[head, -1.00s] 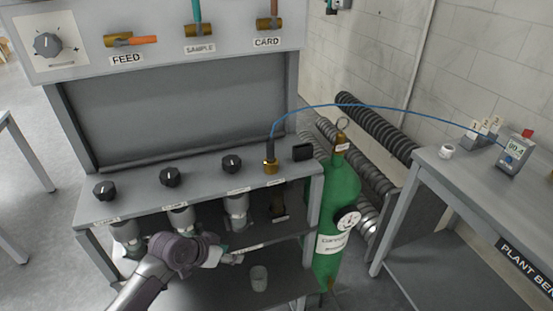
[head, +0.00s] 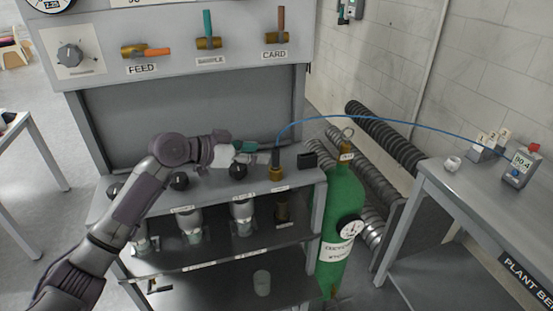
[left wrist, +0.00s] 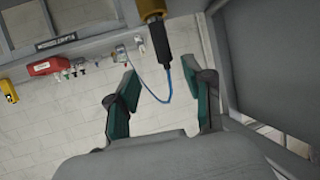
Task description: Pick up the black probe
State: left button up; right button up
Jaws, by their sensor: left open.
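The black probe (head: 276,157) stands upright in a brass fitting (head: 276,173) at the right end of the grey bench top. A blue cable (head: 372,115) runs from its top to a meter on the right. My left gripper (head: 257,152) is open, just left of the probe in the head view. In the left wrist view, the probe (left wrist: 157,42) hangs from the brass fitting (left wrist: 152,8) at the top of the picture. It lies ahead of the open teal fingers (left wrist: 160,76), roughly between their lines. My right gripper is not in view.
A green gas cylinder (head: 341,210) is right of the bench. The meter (head: 519,166) sits on another table (head: 440,190).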

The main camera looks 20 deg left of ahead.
aim_at(274, 152)
pick_arm(q)
jog(key=shift+x, duration=0.95)
jog(key=p+x, duration=0.1)
jog(key=x, duration=0.1)
jog(key=p+x, duration=0.2)
jog(key=shift+w+f, duration=0.25)
jog(key=shift+w, duration=0.2)
jog(key=shift+w+d+f, duration=0.15)
jog(key=shift+w+f, duration=0.1)
jog(key=shift+s, duration=0.1)
jog(key=shift+c, duration=0.3)
grip_shut()
